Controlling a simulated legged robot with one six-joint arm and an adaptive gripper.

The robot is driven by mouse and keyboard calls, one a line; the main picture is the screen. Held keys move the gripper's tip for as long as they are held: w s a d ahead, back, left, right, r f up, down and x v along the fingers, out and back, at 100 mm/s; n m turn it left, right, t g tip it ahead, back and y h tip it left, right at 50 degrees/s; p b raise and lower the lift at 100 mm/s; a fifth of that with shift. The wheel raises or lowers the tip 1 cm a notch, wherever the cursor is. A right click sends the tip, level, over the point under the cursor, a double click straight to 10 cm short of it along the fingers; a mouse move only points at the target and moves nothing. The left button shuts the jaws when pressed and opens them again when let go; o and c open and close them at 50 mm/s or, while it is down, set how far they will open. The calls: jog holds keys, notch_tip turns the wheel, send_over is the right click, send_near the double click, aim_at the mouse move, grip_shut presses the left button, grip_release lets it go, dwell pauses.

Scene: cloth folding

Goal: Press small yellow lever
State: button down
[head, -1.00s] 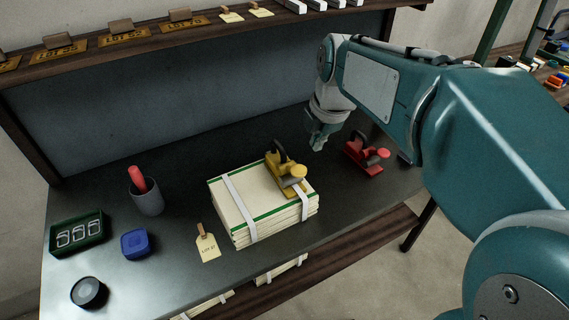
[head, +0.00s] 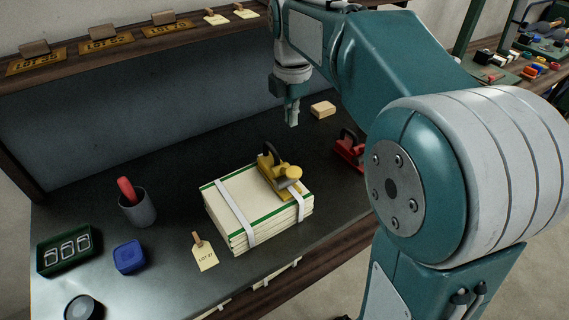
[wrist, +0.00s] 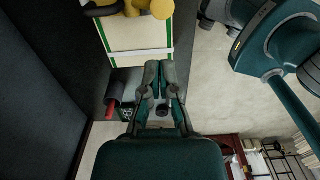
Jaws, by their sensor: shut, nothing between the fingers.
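A yellow tool (head: 277,172) with a dark handle and a rounded yellow end (head: 291,172) sits on a strapped stack of cream sheets (head: 228,205). The rounded end may be the small lever; I cannot tell for sure. My gripper (head: 292,120) points down behind the yellow tool, higher in the picture and apart from it. Its fingers are shut and empty. In the wrist view the shut fingers (wrist: 160,66) overlap the near edge of the stack (wrist: 135,34), and the yellow tool (wrist: 135,7) is cut off at the top edge.
A red tool (head: 348,150) stands to the right, partly hidden by my arm. A wooden block (head: 322,109) lies behind. A grey cup (head: 138,210) with a red item, a green tray (head: 65,251), a blue box (head: 129,257) and a tag (head: 204,255) are at left.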

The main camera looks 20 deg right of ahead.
aim_at(293, 171)
jog(key=f, duration=0.8)
jog(key=d+f, duration=0.1)
jog(key=f, duration=0.4)
jog(key=shift+f, duration=0.35)
jog(key=shift+a+f, duration=0.15)
jog(key=shift+a, duration=0.05)
jog(key=shift+s+d, duration=0.1)
